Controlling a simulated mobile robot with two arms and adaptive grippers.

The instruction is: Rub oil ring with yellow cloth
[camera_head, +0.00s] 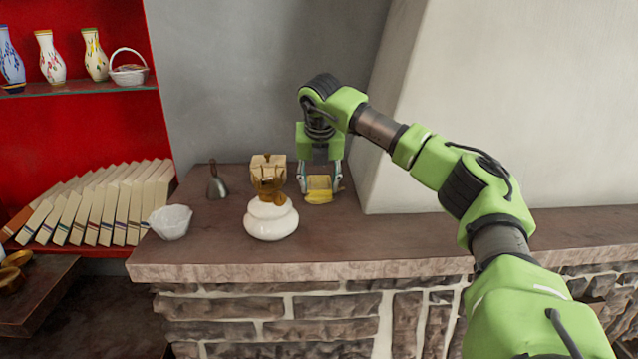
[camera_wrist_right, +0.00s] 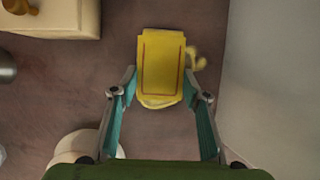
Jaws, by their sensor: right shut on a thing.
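My right gripper (camera_head: 319,188) is low over the back of the stone-topped counter, pointing down. Its fingers stand wide on either side of a folded yellow cloth (camera_head: 319,183) and are shut on it. In the right wrist view the cloth (camera_wrist_right: 162,65) is a yellow rectangle with a thin red border line, between and just beyond the fingertips (camera_wrist_right: 160,97). A pale yellow rounded edge shows under the cloth's near end, and a small yellow piece (camera_wrist_right: 198,58) sticks out at its right. I cannot make out the oil ring; the cloth may hide it. My left gripper is not in view.
A metal bell (camera_head: 217,186) and a white bowl (camera_head: 171,222) stand farther left. The white chimney wall (camera_head: 480,120) rises close on the right.

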